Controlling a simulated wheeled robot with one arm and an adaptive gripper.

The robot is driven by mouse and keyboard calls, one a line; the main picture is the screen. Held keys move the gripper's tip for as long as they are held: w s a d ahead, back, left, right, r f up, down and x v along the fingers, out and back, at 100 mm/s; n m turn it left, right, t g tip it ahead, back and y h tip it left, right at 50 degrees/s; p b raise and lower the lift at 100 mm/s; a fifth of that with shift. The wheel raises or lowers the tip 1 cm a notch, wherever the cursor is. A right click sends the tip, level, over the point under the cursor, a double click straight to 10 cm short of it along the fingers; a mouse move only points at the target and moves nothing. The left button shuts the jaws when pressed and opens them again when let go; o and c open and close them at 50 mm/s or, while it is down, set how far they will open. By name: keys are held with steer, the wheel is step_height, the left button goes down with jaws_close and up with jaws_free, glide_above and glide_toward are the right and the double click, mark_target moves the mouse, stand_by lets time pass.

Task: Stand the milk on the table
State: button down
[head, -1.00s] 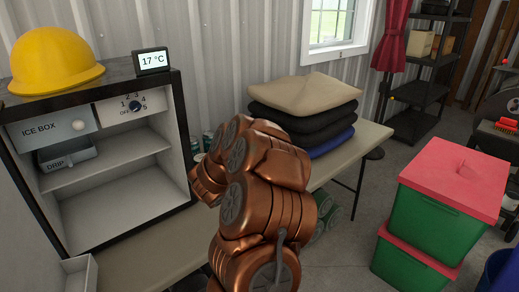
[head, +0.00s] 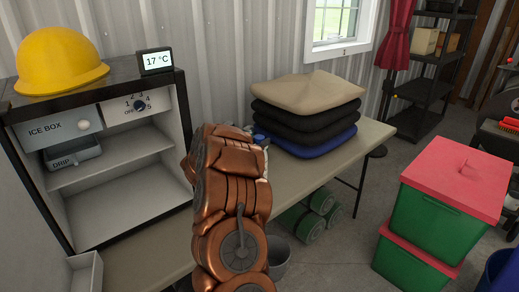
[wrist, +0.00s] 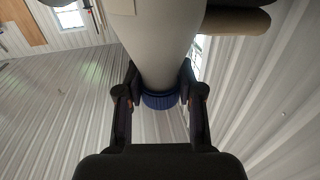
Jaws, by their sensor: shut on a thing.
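The milk (wrist: 160,50) is a pale bottle with a ribbed blue cap (wrist: 160,101). In the wrist view it lies between the two dark fingers of my gripper (wrist: 159,78), which are shut on it near its cap end. In the head view my copper-coloured arm hides the gripper and most or all of the bottle; a small blue and white bit shows just right of the arm. The beige table (head: 340,155) runs along the wall behind my arm. I cannot tell whether the bottle touches the table.
A stack of cushions (head: 305,112) lies on the table right of my arm. An open, empty-shelved ice box (head: 120,160) stands at left, with a yellow hard hat (head: 60,62) and thermometer (head: 157,60) on top. Red-lidded green boxes (head: 435,215) stand on the floor at right.

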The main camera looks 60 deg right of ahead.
steer(key=shift+f, duration=1.6)
steer(key=c, duration=0.7)
jaws_free()
steer(key=shift+w+a+b, duration=0.15)
steer(key=shift+w+a, duration=0.1)
steer(key=shift+a, duration=1.75)
steer(key=shift+w+a+b, duration=0.2)
steer(key=shift+a, duration=1.8)
steer(key=shift+w+a+b, duration=0.15)
steer(key=shift+w+a, duration=0.1)
steer(key=shift+a, duration=1.75)
steer(key=shift+a, duration=0.1)
